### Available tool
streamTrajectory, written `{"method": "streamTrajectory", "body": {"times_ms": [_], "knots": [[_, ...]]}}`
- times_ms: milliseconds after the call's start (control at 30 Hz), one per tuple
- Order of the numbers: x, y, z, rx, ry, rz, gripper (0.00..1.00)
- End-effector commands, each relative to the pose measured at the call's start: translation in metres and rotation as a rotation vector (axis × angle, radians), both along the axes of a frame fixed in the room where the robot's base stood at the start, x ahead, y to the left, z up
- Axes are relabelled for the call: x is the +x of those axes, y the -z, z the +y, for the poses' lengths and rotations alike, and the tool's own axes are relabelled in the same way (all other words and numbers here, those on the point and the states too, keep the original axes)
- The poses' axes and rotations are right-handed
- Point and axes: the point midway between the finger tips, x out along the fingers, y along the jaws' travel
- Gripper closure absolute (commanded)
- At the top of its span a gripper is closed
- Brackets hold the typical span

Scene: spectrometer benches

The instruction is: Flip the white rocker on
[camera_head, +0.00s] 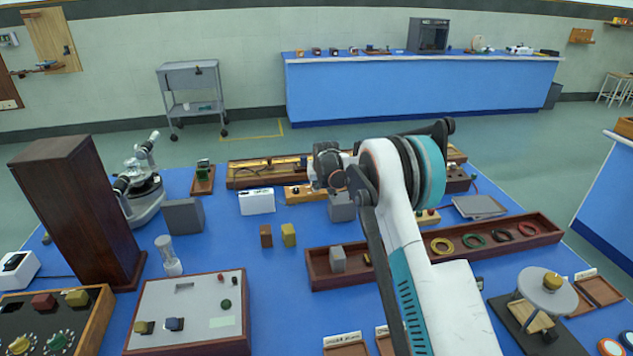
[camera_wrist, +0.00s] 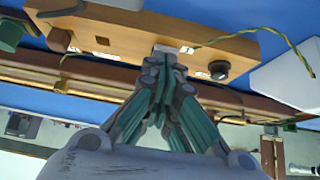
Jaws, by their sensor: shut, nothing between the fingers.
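A small white rocker (camera_wrist: 187,50) sits on the edge of a light wooden board (camera_wrist: 125,37) in the wrist view. My gripper (camera_wrist: 165,58) is shut and empty, its fingertips right at the white piece and partly covering it. I cannot tell whether they touch it, nor which way the rocker is tilted. A black knob (camera_wrist: 218,69) is on the same board. In the head view the wooden board (camera_head: 299,192) lies at the back of the blue bench, with my gripper (camera_head: 322,182) above it, its fingertips hard to make out; the rocker is not discernible there.
A white box (camera_head: 257,201) stands left of the board, and a long wooden rail (camera_head: 247,176) lies behind it. A grey block (camera_head: 341,207) stands in front. A yellow-green wire (camera_wrist: 270,34) runs from the board. A long tray (camera_head: 480,243) lies at the front right.

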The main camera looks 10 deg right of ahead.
Motion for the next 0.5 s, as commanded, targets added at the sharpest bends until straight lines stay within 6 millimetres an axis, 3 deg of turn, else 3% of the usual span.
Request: {"method": "streamTrajectory", "body": {"times_ms": [500], "knots": [[0.014, -0.006, 0.000, 0.000, 0.000, 0.000, 1.00]]}}
